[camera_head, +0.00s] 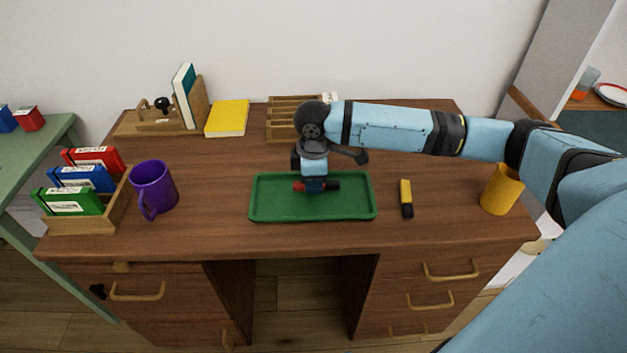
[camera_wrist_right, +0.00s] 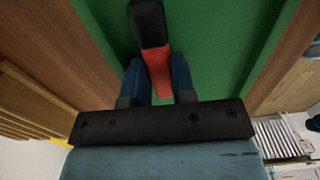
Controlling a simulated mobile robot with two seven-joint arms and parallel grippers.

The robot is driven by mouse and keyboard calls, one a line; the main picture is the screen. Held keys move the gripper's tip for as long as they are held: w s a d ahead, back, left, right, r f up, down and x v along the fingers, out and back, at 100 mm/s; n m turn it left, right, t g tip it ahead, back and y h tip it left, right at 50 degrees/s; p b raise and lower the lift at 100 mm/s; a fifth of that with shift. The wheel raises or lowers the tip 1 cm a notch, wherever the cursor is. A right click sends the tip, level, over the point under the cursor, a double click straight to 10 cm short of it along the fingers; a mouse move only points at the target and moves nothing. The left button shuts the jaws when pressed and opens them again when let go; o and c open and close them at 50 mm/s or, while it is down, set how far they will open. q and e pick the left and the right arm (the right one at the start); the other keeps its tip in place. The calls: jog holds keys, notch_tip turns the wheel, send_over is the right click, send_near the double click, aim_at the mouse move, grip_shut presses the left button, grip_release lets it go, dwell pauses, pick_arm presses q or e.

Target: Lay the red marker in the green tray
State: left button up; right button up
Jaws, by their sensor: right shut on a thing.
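The green tray (camera_head: 270,207) lies on the wooden desk, near its front middle. The red marker (camera_head: 299,186) has a black cap and is level, over the middle of the tray. My right gripper (camera_head: 317,186) is shut on it from above. In the right wrist view, the marker (camera_wrist_right: 158,65) sits between the two blue fingers (camera_wrist_right: 160,85), with the green tray floor (camera_wrist_right: 208,40) behind it. I cannot tell whether the marker touches the tray floor. My left gripper is not in view.
A yellow marker (camera_head: 406,194) lies right of the tray, and a yellow cup (camera_head: 501,190) stands further right. A purple mug (camera_head: 153,187) and a wooden holder of colored boxes (camera_head: 83,222) stand at the left. A wooden rack (camera_head: 283,118) is behind the tray.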

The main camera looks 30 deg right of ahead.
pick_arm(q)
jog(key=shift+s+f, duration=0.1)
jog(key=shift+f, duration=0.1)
pick_arm(e)
jog(key=shift+f, duration=0.1)
jog(key=o, duration=0.5)
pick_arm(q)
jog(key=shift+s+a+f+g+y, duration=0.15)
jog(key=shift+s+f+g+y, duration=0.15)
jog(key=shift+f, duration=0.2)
pick_arm(e)
jog(key=shift+o, duration=0.6)
